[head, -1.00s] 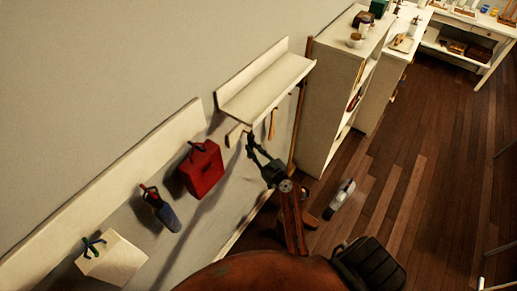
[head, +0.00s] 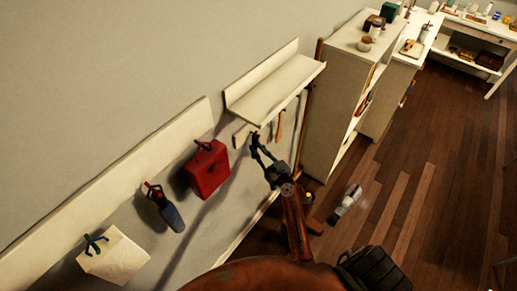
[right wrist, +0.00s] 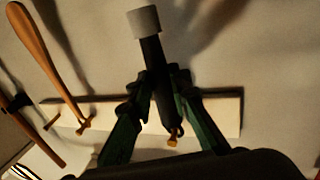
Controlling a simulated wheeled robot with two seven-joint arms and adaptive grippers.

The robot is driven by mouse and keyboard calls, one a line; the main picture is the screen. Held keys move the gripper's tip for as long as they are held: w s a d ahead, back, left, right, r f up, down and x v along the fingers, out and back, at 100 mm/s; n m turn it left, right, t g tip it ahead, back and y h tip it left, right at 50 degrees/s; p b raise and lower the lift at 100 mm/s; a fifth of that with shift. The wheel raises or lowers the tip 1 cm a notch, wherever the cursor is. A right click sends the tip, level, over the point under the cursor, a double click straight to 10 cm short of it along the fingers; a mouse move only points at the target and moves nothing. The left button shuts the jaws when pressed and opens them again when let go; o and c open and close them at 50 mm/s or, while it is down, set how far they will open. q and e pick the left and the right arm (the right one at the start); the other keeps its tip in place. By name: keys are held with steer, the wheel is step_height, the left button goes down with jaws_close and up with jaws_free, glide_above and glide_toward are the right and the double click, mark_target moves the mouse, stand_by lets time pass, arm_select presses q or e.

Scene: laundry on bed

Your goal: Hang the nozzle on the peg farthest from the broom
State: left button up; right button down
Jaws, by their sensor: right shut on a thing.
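My right gripper (head: 257,145) is up at the wall below the small shelf. In the right wrist view its green fingers (right wrist: 159,85) are shut on the nozzle (right wrist: 150,52), a dark tube with a pale grey end. The nozzle lies in front of a pale peg rail (right wrist: 220,115). A yellow-tipped peg (right wrist: 173,141) shows close to the nozzle's other end; I cannot tell if they touch. A wooden-handled tool (right wrist: 45,55) hangs from a nearby peg (right wrist: 84,126). A tall pole, seemingly the broom (head: 317,52), stands beside the cabinet. My left gripper is out of view.
A white shelf (head: 275,88) juts out just above my right gripper. A cabinet (head: 333,95) stands right of the shelf. A grey object (head: 346,200) lies on the floor.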

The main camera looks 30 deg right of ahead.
steer(key=c, duration=1.9)
jaws_free()
steer(key=shift+a+r, duration=0.1)
steer(key=shift+r, duration=0.1)
steer(key=shift+c, duration=0.2)
steer(key=shift+o, duration=1.1)
steer(key=shift+f, duration=0.15)
steer(key=s, duration=1.2)
steer(key=shift+d+f, duration=0.15)
steer(key=shift+d, duration=0.3)
